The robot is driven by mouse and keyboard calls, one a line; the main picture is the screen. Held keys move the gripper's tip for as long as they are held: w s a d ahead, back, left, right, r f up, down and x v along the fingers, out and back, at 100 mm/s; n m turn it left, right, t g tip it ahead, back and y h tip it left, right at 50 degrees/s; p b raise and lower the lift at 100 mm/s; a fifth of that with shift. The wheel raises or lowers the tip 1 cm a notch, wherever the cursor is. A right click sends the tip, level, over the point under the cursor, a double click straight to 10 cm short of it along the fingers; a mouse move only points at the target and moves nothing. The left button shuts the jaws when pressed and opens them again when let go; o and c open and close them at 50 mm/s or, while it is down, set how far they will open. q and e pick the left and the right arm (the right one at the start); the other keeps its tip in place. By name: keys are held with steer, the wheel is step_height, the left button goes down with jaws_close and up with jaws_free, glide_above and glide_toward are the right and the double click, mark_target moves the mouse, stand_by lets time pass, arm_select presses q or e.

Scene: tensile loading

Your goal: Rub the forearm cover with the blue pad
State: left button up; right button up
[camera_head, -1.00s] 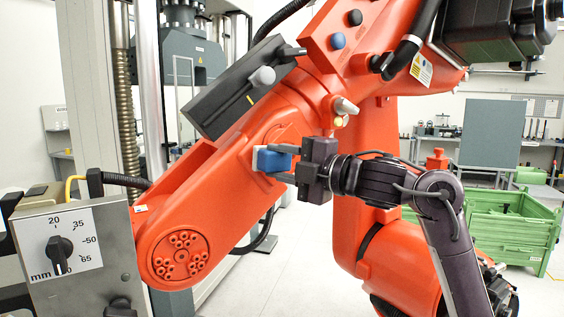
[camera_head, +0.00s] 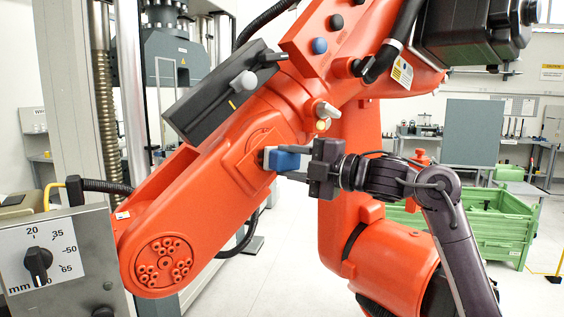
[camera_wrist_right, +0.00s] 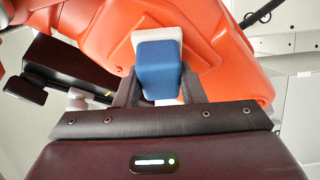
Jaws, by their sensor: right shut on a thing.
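The blue pad (camera_head: 284,160) has a white face on its left side and is held by my right gripper (camera_head: 292,158). The gripper is shut on the pad, which also shows between the two fingers in the right wrist view (camera_wrist_right: 158,72). The pad's white face is at the orange forearm cover (camera_head: 262,145), by its raised panel. Whether it touches or sits just off the surface I cannot tell. The cover fills the upper middle of the right wrist view (camera_wrist_right: 215,60). My left gripper is not in view.
A dark box with a grey knob (camera_head: 215,95) is mounted above the forearm. A grey control box with a dial (camera_head: 50,265) stands at the lower left. Green crates (camera_head: 485,220) stand behind at the right. Open floor shows below the forearm.

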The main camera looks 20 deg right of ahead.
steer(key=shift+w+d, duration=0.15)
steer(key=shift+d, duration=0.4)
steer(key=shift+a, duration=0.1)
steer(key=shift+s+a, duration=0.25)
steer(key=shift+a, duration=0.5)
steer(key=shift+s+a, duration=0.3)
steer(key=shift+a, duration=0.65)
steer(key=shift+s+a, duration=0.25)
steer(key=shift+a, duration=0.75)
steer(key=shift+s+a, duration=0.3)
steer(key=shift+a, duration=0.65)
steer(key=shift+d, duration=0.1)
steer(key=shift+s+f, duration=0.1)
steer(key=shift+s, duration=0.2)
steer(key=shift+s+d+b, duration=0.25)
steer(key=shift+s+b, duration=0.1)
steer(key=shift+s, duration=0.5)
steer(key=shift+s+d+b, duration=0.3)
steer(key=shift+s, duration=0.55)
steer(key=shift+s+d+b, duration=0.25)
steer(key=shift+s+b, duration=0.1)
steer(key=shift+s, duration=0.5)
